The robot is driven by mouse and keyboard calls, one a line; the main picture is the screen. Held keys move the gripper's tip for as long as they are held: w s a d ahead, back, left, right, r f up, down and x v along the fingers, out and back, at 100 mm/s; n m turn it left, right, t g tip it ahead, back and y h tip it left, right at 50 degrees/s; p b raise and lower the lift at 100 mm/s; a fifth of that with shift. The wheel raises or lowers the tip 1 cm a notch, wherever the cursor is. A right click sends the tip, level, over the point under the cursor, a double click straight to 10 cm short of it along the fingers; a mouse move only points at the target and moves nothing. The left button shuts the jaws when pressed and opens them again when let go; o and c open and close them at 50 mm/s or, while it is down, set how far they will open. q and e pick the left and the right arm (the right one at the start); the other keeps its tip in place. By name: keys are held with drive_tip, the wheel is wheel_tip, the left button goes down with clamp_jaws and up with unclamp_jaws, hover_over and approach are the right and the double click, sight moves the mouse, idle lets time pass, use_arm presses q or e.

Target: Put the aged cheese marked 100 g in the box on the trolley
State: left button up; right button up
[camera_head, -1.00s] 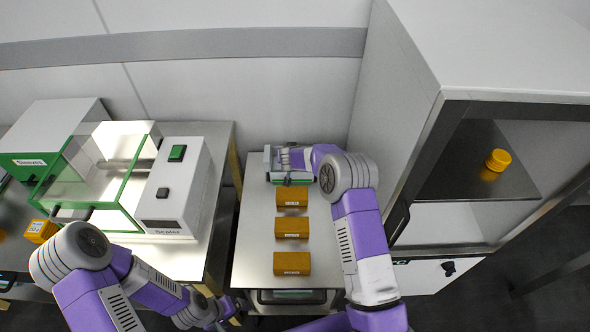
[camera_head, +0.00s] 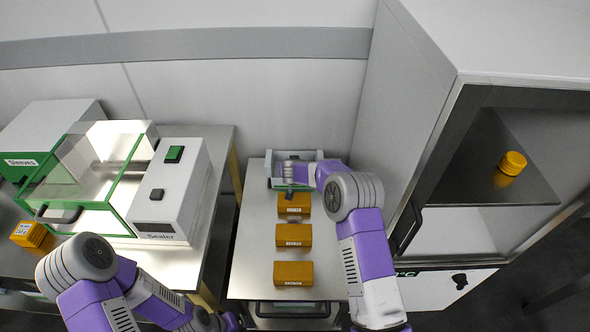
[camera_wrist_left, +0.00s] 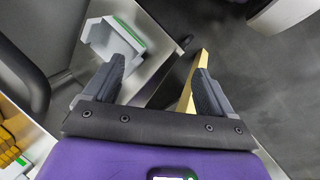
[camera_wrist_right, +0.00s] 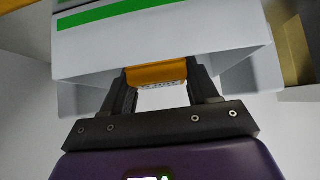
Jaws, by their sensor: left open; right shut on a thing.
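The grey-white box (camera_head: 319,156) with a green stripe stands at the back of the trolley (camera_head: 246,250). Its green-striped wall also shows large in the right wrist view (camera_wrist_right: 170,38). My right gripper (camera_wrist_right: 161,76) is shut on an orange cheese block (camera_wrist_right: 157,73) with a pale label, too small to read. The box wall overlaps the block's upper part, so I cannot tell how far inside it is. Three orange blocks with white labels lie in a column on the trolley, the nearest at the front (camera_head: 293,274). My left gripper (camera_wrist_left: 158,82) is open and empty.
On the left table stand a sealer (camera_head: 168,195) and a green-framed clear chamber. An orange labelled block (camera_head: 30,234) lies beside it. A cabinet (camera_head: 425,165) closely flanks the trolley on the right, with an orange round piece (camera_head: 512,163) on its shelf.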

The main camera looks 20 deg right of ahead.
drive_tip(key=shift+f, duration=0.6)
drive_tip(key=o, duration=1.2)
drive_tip(key=shift+r, duration=0.2)
drive_tip(key=p+v, duration=0.3)
drive_tip(key=v, duration=0.9)
drive_tip(key=shift+r, duration=0.4)
